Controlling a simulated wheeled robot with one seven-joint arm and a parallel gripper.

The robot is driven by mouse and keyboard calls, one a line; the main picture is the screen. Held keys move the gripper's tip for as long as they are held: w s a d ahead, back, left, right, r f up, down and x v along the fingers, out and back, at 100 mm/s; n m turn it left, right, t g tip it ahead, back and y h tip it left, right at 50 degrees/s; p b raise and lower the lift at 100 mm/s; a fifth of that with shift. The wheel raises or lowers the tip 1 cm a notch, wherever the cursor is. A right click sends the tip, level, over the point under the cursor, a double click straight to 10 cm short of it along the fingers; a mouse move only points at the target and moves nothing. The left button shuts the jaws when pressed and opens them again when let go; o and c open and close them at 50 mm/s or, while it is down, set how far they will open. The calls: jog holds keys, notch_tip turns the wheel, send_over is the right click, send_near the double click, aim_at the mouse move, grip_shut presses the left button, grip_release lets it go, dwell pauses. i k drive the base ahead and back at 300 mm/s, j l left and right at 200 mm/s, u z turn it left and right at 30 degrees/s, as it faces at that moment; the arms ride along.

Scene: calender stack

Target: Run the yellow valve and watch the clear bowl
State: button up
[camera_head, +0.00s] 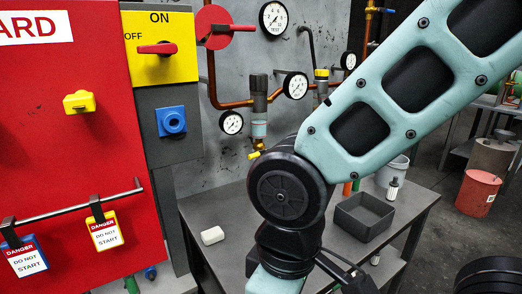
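A small yellow valve (254,155) shows at the wall piping, low and just left of my arm's black joint. Above it, a filter unit hangs on the copper pipe with a small pale, clear-looking bowl (259,130). The bowl's contents are too small to make out. My teal and black arm crosses the right half of the view and comes close to the valve in the picture. It covers part of the piping to the right. My gripper is not visible; the arm runs out of the bottom of the view.
Several gauges, including a large one (274,17), and a red valve handle (229,28) are on the wall. A red cabinet (85,150) with hanging danger tags stands left. The grey table (215,205) holds a white block (212,236) and a dark tray (364,217).

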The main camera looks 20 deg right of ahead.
aim_at(257, 153)
jog(key=z, duration=0.3)
jog(key=i+j+z, duration=0.15)
jog(key=j+z, duration=0.15)
jog(key=j, duration=0.4)
jog(key=j+z, duration=0.3)
jog(key=j, duration=0.4)
jog(key=i, duration=0.05)
